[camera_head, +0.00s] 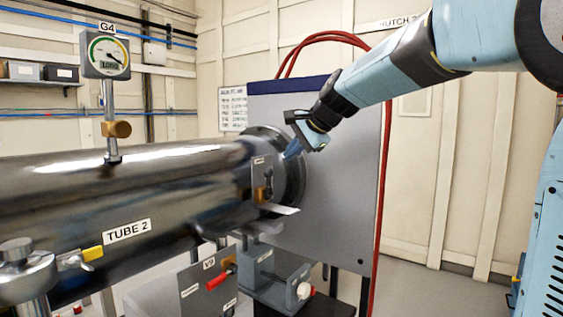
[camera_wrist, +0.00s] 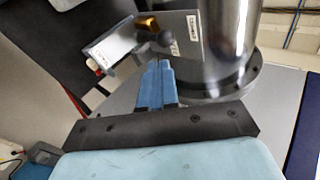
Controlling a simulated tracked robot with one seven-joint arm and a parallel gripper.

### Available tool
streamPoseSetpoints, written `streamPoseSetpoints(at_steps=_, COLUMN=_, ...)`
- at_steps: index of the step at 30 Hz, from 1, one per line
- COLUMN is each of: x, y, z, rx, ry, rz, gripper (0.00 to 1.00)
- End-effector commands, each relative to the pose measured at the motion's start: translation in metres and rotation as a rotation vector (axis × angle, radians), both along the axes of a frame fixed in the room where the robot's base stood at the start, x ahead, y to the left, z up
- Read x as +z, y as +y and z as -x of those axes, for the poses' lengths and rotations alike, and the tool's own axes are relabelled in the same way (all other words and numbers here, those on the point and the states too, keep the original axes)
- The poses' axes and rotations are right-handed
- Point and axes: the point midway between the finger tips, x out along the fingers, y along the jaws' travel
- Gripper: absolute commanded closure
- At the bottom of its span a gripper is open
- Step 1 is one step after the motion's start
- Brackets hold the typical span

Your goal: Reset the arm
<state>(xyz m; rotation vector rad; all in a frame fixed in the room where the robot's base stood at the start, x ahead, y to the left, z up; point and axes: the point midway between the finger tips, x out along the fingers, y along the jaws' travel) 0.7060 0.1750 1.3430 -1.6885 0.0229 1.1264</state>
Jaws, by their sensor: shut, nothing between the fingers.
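My arm reaches in from the upper right of the head view, pale blue with black joints. My gripper (camera_head: 292,150) is at its end, pointing down and left, in front of the grey panel and by the flange at the end of the tube. In the wrist view my gripper (camera_wrist: 156,68) shows as two blue fingers pressed together with nothing between them. Just beyond the fingertips is a small grey plate with a brass-coloured knob (camera_wrist: 147,23) and a dark round part. I cannot tell whether the fingertips touch it.
A large steel tube (camera_head: 128,190) labelled TUBE 2 fills the left. A gauge (camera_head: 105,54) labelled G4 stands on it. A grey panel (camera_head: 338,190) stands behind my gripper, with red hoses (camera_head: 381,190) along its right side. A red-handled valve (camera_head: 220,277) sits low. Open floor lies right.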

Motion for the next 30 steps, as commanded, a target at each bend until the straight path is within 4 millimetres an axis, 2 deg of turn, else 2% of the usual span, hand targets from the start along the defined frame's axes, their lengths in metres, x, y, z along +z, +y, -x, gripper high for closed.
streamPoseSetpoints(at_steps=3, x=0.021, y=-0.007, z=0.012, rx=0.003, ry=-0.005, rz=0.0, gripper=1.0)
streamPoseSetpoints(at_steps=9, x=0.045, y=-0.016, z=0.025, rx=0.003, ry=-0.003, rz=-0.001, gripper=1.0)
streamPoseSetpoints(at_steps=14, x=0.054, y=-0.02, z=0.031, rx=0.006, ry=-0.002, rz=0.001, gripper=1.0)
streamPoseSetpoints(at_steps=17, x=0.052, y=-0.025, z=0.04, rx=0.014, ry=-0.007, rz=0.024, gripper=1.0)
streamPoseSetpoints(at_steps=20, x=0.041, y=-0.036, z=0.059, rx=0.04, ry=-0.025, rz=0.091, gripper=1.0)
streamPoseSetpoints(at_steps=23, x=0.021, y=-0.054, z=0.09, rx=0.084, ry=-0.047, rz=0.2, gripper=1.0)
streamPoseSetpoints(at_steps=30, x=-0.043, y=-0.104, z=0.176, rx=0.242, ry=-0.088, rz=0.498, gripper=1.0)
